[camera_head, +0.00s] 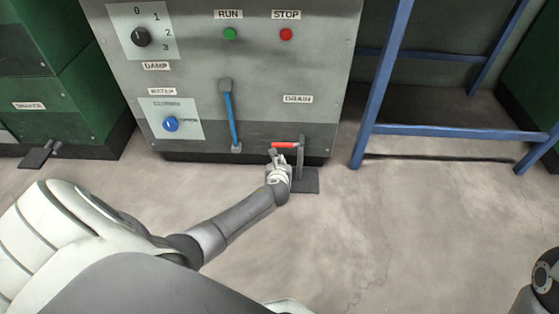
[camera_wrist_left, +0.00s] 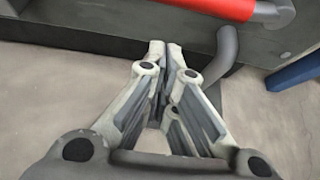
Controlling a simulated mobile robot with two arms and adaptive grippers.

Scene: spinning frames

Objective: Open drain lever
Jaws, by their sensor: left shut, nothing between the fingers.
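The drain lever has a red handle (camera_head: 284,145) on a grey pipe, low on the front of the grey machine (camera_head: 253,100), below and left of the DRAIN label (camera_head: 298,99). The handle lies level across the picture. My left gripper (camera_head: 272,155) is shut and empty, just below the left part of the red handle. In the left wrist view the red handle (camera_wrist_left: 205,8) crosses the top, beyond my shut fingertips (camera_wrist_left: 165,45), with a gap visible between them. My right gripper does not show; only a dark part of my right arm is at the right edge.
A blue lever (camera_head: 231,115) is left of the drain lever. A blue knob (camera_head: 170,124) and a dial (camera_head: 141,37) are further left. A blue metal frame (camera_head: 381,85) stands at the right. A dark plate (camera_head: 306,183) lies on the floor under the pipe. Open floor lies in front.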

